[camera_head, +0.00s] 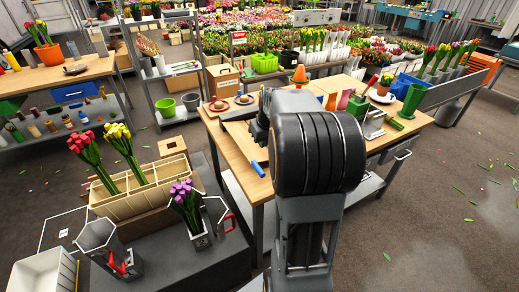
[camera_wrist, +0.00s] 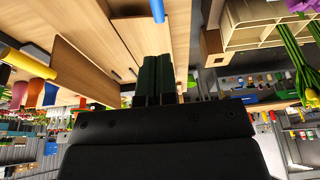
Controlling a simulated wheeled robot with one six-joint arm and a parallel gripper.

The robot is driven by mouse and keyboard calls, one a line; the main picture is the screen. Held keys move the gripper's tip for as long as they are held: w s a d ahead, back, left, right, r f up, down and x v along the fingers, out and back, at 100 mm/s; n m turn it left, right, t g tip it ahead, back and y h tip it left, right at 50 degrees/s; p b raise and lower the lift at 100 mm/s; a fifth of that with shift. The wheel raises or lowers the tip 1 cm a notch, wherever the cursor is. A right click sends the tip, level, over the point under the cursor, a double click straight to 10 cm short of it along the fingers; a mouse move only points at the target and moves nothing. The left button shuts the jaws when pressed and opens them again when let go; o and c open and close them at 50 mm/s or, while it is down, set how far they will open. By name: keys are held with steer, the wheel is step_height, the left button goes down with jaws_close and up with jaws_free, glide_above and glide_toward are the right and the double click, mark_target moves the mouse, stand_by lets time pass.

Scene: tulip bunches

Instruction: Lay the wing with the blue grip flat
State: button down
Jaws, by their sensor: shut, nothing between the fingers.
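The blue grip (camera_head: 257,168) is a short cylinder at the near left edge of the wooden worktable. It joins a pale wooden panel (camera_head: 240,143), which looks like the wing. I cannot tell the panel's exact tilt. In the wrist view the blue grip (camera_wrist: 158,10) shows at the top edge, against pale wood. My gripper (camera_wrist: 158,72) is shut and empty, its dark fingers apart from the blue grip. In the head view my arm hides most of the gripper and part of the table.
A yellow cylinder (camera_wrist: 25,62) shows at left in the wrist view, beside another wooden panel (camera_wrist: 90,75). A cart at the near left holds a cream crate (camera_head: 150,190) and purple tulips (camera_head: 186,195).

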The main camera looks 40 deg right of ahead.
steer(key=p, duration=0.2)
glide_above(257, 171)
steer(key=d, duration=0.1)
steer(key=f, duration=1.1)
steer(key=shift+d+f, duration=0.15)
steer(key=shift+d, duration=0.05)
steer(key=shift+f, duration=0.7)
steer(key=shift+b, duration=0.3)
steer(key=f+b, duration=0.1)
steer(key=b, duration=0.1)
steer(key=a+f+b, duration=0.1)
steer(key=f+b, duration=0.1)
steer(key=shift+w+a+f, duration=0.1)
steer(key=shift+a+f, duration=0.05)
steer(key=shift+a, duration=0.05)
